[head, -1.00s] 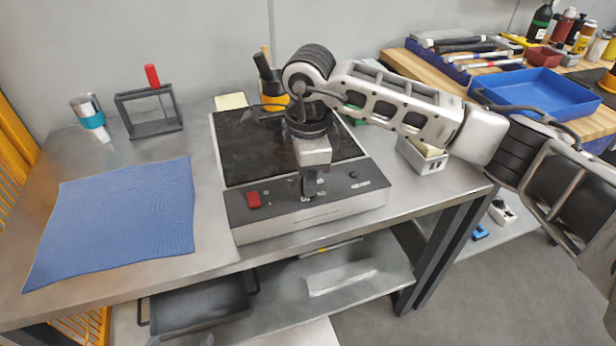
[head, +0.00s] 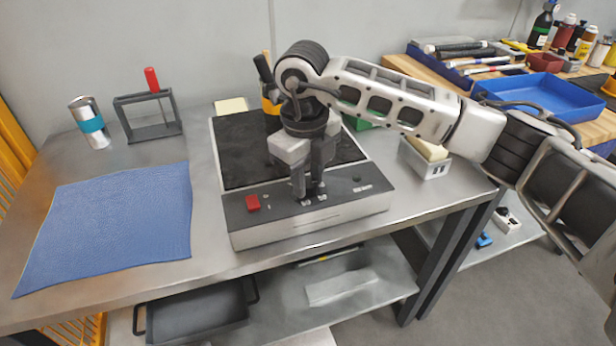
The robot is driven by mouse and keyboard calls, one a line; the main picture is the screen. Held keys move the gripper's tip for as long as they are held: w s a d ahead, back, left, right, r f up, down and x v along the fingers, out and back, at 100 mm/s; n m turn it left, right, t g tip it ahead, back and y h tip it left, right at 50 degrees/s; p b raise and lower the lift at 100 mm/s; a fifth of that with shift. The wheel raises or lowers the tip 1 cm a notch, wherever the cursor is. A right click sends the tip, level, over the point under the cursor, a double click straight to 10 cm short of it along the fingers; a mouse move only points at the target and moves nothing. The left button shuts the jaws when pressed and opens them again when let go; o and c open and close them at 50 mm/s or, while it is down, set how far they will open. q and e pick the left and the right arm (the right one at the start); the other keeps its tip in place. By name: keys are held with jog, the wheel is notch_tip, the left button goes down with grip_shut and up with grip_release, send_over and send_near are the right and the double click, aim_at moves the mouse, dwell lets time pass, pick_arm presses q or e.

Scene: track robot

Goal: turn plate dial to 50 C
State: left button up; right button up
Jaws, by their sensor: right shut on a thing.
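The hot plate (head: 340,215) stands on the metal bench, with a dark top (head: 235,150) and a sloped dark control panel. A red switch (head: 253,203) is at the left of the panel. My right gripper (head: 308,195) points down at the middle of the panel, its fingers shut on the dial there. The fingers hide most of the dial and its markings, so I cannot read its setting. A small dark knob (head: 357,179) is at the panel's right. My left gripper is not in view.
A blue mat (head: 110,225) lies on the bench at the left. A steel cup with a blue band (head: 91,124) and a dark frame with a red piece (head: 150,115) stand behind it. A white box (head: 425,160) is right of the plate.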

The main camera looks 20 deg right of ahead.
jog(key=m, duration=0.5)
jog(key=shift+w+d, duration=0.1)
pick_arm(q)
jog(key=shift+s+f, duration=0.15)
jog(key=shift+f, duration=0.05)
pick_arm(e)
jog(key=shift+m, duration=1.7)
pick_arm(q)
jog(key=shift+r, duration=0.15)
pick_arm(e)
jog(key=o, duration=1)
pick_arm(q)
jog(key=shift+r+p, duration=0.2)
jog(key=shift+p, duration=0.4)
pick_arm(e)
jog(key=r, duration=1)
jog(key=a+r, duration=0.1)
jog(key=r, duration=0.5)
